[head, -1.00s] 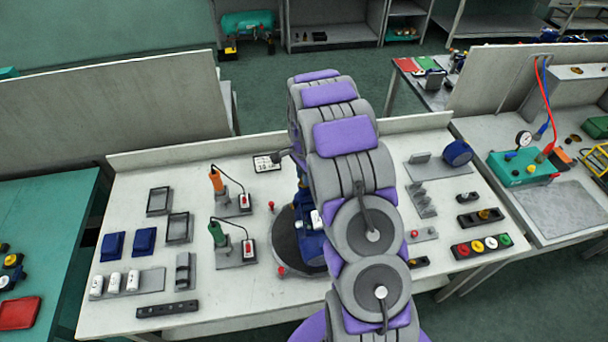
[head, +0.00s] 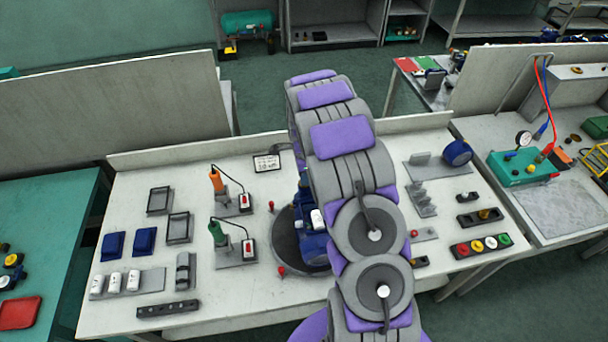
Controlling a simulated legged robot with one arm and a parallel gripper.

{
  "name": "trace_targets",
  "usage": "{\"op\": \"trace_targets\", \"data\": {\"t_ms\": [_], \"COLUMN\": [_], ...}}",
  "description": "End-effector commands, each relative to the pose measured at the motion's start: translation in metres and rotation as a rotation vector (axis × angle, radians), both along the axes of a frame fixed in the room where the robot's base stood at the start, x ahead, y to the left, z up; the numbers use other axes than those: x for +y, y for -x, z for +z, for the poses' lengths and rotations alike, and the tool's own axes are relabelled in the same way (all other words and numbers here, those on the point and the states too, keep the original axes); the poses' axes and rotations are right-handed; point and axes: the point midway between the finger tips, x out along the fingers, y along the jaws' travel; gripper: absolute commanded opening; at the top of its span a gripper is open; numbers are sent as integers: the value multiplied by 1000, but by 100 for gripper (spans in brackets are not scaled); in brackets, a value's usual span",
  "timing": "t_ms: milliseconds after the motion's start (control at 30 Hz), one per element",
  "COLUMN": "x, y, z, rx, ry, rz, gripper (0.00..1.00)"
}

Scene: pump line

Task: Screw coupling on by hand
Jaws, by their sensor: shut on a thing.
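A blue pump body (head: 312,248) with a white label stands on a dark round turntable (head: 287,240) in the middle of the bench, partly covered by my arm. My gripper is not in view; my grey and purple arm hides the space where its end reaches. I cannot make out the coupling, or whether it touches the pump.
A small display (head: 266,162) stands at the back. A blue round part (head: 457,153) and colored rings (head: 478,245) lie right.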

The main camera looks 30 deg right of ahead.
Motion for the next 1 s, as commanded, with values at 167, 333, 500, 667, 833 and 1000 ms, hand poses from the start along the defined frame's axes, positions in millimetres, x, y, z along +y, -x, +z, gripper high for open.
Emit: {"op": "trace_targets", "data": {"t_ms": [167,333,500,667,833,1000], "x": [-1,0,0,0,-1,0], "y": [0,0,-1,-1,0,-1], "z": [0,0,0,0,0,0], "rx": [-1,-1,-1,-1,-1,0], "ry": [1,1,1,1,3,2], "rz": [-89,-257,-301,-300,-411,-568], "gripper": [0,0,0,0,0,0]}}
